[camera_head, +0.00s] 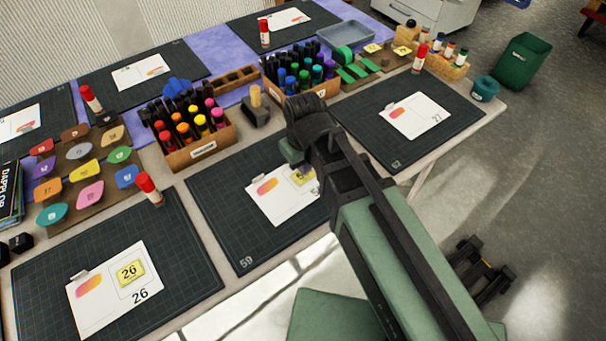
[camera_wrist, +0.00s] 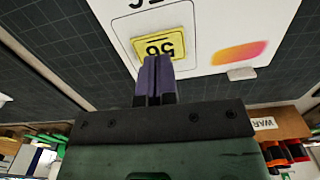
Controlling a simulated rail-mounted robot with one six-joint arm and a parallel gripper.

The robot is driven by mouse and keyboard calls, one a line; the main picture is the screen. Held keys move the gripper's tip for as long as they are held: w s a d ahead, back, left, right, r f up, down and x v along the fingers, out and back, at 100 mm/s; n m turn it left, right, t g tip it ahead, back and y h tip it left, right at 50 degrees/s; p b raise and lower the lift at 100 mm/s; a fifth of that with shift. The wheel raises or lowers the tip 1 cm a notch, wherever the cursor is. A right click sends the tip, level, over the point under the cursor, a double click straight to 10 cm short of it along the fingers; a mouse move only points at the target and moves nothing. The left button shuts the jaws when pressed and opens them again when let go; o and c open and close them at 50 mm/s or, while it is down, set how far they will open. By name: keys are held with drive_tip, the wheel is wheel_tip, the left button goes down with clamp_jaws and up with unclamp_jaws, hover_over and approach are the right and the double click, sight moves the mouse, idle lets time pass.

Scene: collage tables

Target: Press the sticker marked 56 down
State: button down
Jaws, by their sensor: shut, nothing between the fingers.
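The yellow sticker marked 56 (camera_wrist: 172,44) lies on a white card (camera_wrist: 218,20), upside down in the wrist view. In the head view the sticker (camera_head: 302,177) shows in part on the card (camera_head: 270,205), on the middle front mat; my arm hides the rest. My gripper (camera_wrist: 154,60) is shut and empty. Its purple fingertips overlap the sticker's lower edge in the wrist view; I cannot tell whether they touch it or hover just above. The card has an orange-pink blob beside the sticker.
Other dark mats with cards lie around, one with a sticker marked 26 (camera_head: 131,272). Crates of coloured bottles (camera_head: 190,130) stand behind the middle mat. A red-capped glue stick (camera_head: 148,188) stands left of it. Coloured labels (camera_head: 83,170) lie on a board at left.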

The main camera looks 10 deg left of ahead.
drive_tip(key=shift+f+b, duration=1.05)
drive_tip(key=shift+f, duration=0.05)
drive_tip(key=shift+r, duration=0.15)
idle(0.4)
wheel_tip(320, 180, up, 7)
drive_tip(key=p, duration=0.7)
drive_tip(key=d+r+m+p, duration=0.2)
drive_tip(key=d+m, duration=0.1)
drive_tip(key=d, duration=0.6)
drive_tip(key=w+d+r+m+p, duration=0.1)
drive_tip(key=d+r+m+p, duration=0.1)
drive_tip(key=d, duration=0.7)
drive_tip(key=d+r+m+p, duration=0.2)
drive_tip(key=d+m, duration=0.2)
drive_tip(key=d, duration=0.5)
drive_tip(key=shift+w, duration=0.25)
